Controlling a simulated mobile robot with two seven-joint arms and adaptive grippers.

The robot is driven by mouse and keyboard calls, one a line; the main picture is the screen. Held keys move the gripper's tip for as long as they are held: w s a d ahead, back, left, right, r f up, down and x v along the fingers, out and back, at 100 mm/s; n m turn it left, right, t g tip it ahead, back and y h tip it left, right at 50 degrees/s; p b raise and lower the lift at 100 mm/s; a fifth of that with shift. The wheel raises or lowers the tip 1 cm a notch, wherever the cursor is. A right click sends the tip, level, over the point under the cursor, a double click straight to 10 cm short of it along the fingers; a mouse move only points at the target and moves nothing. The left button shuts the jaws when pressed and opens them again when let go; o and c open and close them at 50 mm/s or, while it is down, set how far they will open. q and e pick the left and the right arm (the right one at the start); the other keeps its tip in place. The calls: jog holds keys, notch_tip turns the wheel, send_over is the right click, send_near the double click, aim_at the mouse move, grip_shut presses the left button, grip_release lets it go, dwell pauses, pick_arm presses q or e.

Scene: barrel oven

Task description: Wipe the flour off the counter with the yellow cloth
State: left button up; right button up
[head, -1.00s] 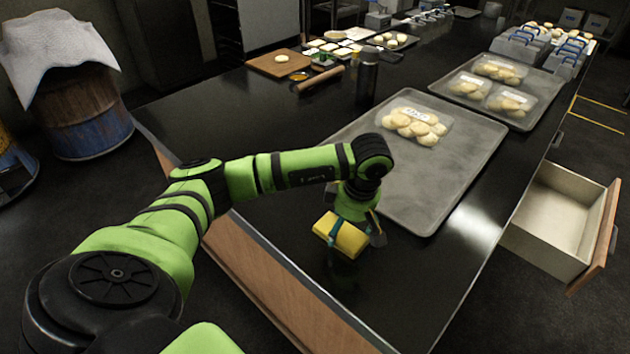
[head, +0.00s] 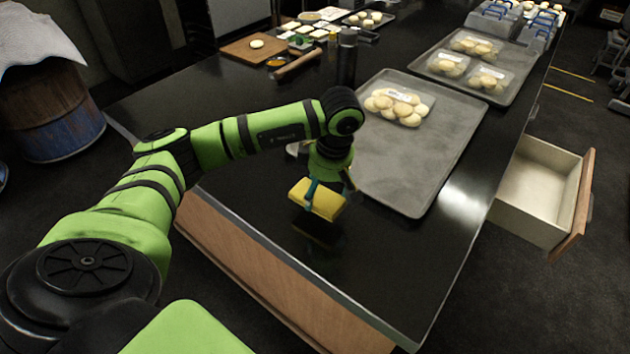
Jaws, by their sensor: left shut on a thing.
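My left gripper (head: 322,188) is shut on the yellow cloth (head: 325,204), a folded block. It holds the cloth over the black counter (head: 385,262), near its front left edge and left of the near tray. A dark reflection shows below the cloth, and a small gap seems to lie between cloth and counter. I cannot make out any flour on the counter; part of its surface is hidden behind my left arm and gripper. My right gripper is not in view.
A grey tray (head: 425,160) with a pack of rolls (head: 398,105) lies close right of the gripper. A dark bottle (head: 346,58), rolling pin (head: 296,66) and cutting board (head: 254,48) stand farther back. An open drawer (head: 535,200) juts out at right. The near counter corner is clear.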

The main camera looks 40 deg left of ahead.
pick_arm(q)
jog(key=shift+w+a+r+p, duration=0.15)
jog(key=shift+r+p, duration=0.25)
jog(key=shift+r, duration=0.55)
jog(key=shift+r+p, duration=0.35)
jog(key=shift+r, duration=0.35)
